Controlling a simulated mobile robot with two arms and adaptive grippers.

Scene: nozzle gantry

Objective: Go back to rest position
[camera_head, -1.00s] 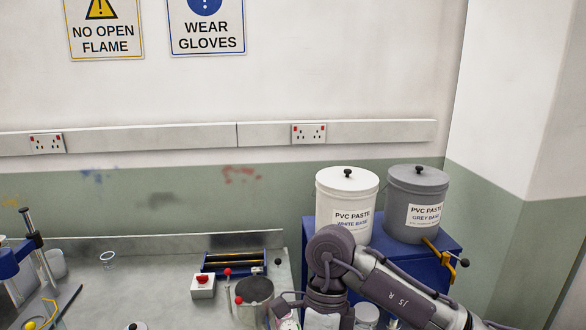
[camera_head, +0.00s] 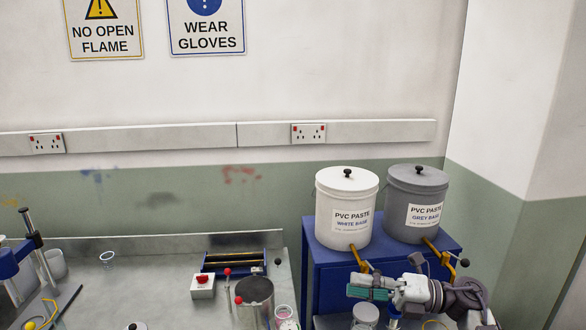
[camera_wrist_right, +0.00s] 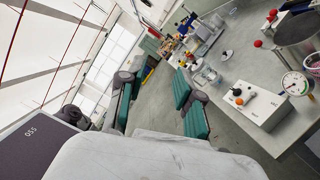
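My right gripper (camera_head: 358,287) shows at the lower right of the head view, in front of the blue cabinet. Its green-padded fingers point left. In the right wrist view the two fingers of the right gripper (camera_wrist_right: 155,98) stand apart with nothing between them, so it is open and empty. The bench and floor show beyond the fingertips. My left gripper is in neither view.
White (camera_head: 345,207) and grey (camera_head: 415,203) paste buckets with taps stand on the blue cabinet (camera_head: 325,262). The bench (camera_head: 140,285) holds a roller frame (camera_head: 235,263), a metal pot (camera_head: 254,298) and a red-button box (camera_head: 203,286). A gauge (camera_wrist_right: 294,84) shows in the wrist view.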

